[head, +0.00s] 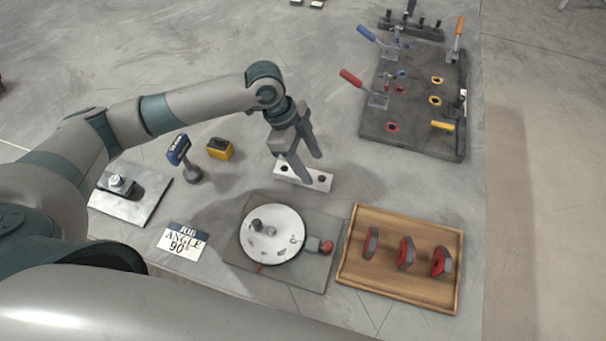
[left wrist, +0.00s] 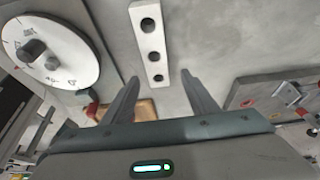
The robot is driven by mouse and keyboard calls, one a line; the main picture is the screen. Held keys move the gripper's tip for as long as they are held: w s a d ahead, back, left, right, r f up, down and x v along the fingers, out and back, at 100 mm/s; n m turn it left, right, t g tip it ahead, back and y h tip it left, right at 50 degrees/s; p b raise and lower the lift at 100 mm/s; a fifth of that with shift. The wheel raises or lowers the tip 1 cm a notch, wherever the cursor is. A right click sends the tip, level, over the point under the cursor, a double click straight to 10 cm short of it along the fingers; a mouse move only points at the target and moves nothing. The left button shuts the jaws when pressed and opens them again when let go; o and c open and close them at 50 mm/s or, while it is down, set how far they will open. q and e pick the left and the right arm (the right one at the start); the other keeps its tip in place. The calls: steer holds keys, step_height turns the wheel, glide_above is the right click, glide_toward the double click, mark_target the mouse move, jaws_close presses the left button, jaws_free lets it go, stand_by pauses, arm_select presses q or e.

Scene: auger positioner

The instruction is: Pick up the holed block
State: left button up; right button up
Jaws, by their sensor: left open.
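The holed block is a pale flat bar with dark round holes along it. In the head view the holed block (head: 325,184) lies on the grey table behind the round dial, partly hidden by my left gripper (head: 313,168). In the left wrist view the holed block (left wrist: 148,28) shows three holes in a row, and its near end lies in the picture between the fingertips of my left gripper (left wrist: 160,75). The left gripper is open and empty, with its fingers pointing down over the block. I cannot tell whether they touch it. My right gripper is not in view.
A white dial (head: 284,246) on a grey plate and a wooden tray (head: 352,262) with red-and-grey pieces stand in front. A dark clamp board (head: 375,145) is at right. A blue-and-grey tool (head: 179,150), yellow block (head: 219,149) and angle card (head: 182,243) are at left.

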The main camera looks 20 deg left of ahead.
mark_target(316, 176)
arm_select(q)
steer(key=x, duration=0.1)
steer(key=p+x, duration=0.1)
steer(key=x, duration=0.1)
steer(key=shift+s+f+p, duration=0.25)
steer(key=shift+f+p, duration=0.05)
steer(key=shift+f, duration=0.05)
steer(key=shift+d+f, duration=0.25)
steer(key=shift+f, duration=0.3)
steer(key=c, duration=1.3)
steer(key=shift+w+r, duration=0.1)
jaws_close()
